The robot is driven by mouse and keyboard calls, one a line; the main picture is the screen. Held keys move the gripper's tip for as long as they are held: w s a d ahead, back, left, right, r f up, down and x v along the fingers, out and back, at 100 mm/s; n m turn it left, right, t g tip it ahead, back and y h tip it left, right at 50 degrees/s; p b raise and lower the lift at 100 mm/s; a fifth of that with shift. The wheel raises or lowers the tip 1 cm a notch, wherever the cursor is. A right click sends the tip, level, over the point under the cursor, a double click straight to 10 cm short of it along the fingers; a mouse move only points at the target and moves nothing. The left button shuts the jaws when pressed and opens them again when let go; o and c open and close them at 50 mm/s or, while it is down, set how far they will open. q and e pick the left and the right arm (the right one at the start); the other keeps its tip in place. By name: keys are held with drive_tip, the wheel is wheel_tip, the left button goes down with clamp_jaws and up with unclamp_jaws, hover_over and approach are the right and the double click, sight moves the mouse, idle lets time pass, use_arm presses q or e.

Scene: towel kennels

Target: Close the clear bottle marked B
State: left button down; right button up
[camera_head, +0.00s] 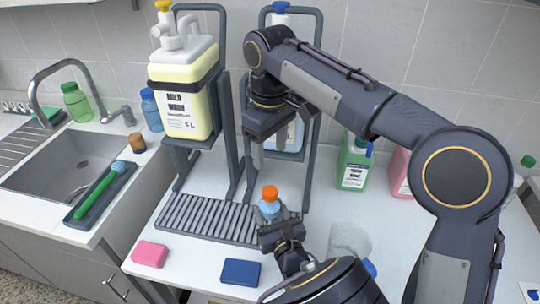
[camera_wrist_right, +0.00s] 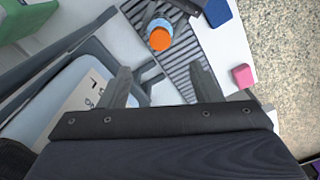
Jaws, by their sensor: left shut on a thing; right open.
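A small bottle (camera_head: 269,207) with bluish contents and an orange cap (camera_head: 269,192) stands upright at the right end of the grey slatted grate. No letter B is readable on it. The cap sits at the bottle's mouth; I cannot tell how tightly. My left gripper (camera_head: 276,216) is shut on the bottle from the front right. My right gripper (camera_head: 258,157) is open and empty, above and behind the bottle, fingers pointing down. In the right wrist view the orange cap (camera_wrist_right: 160,39) shows beyond the gap between the right fingers (camera_wrist_right: 163,82).
A yellow jug (camera_head: 185,95) hangs in a dark stand behind the grate (camera_head: 200,220). A green container (camera_head: 355,162) and a pink one (camera_head: 400,172) stand at the back right. Pink (camera_head: 149,254) and blue (camera_head: 240,272) sponges lie in front. A clear vessel (camera_head: 348,240) is beside my left arm.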

sight(274, 219)
use_arm(q)
drive_tip(key=c, duration=0.6)
unclamp_jaws()
drive_tip(key=shift+o, duration=0.2)
drive_tip(key=b+v, duration=0.1)
drive_tip(key=v, duration=0.6)
drive_tip(key=shift+s+d, duration=0.1)
drive_tip(key=shift+s, duration=0.3)
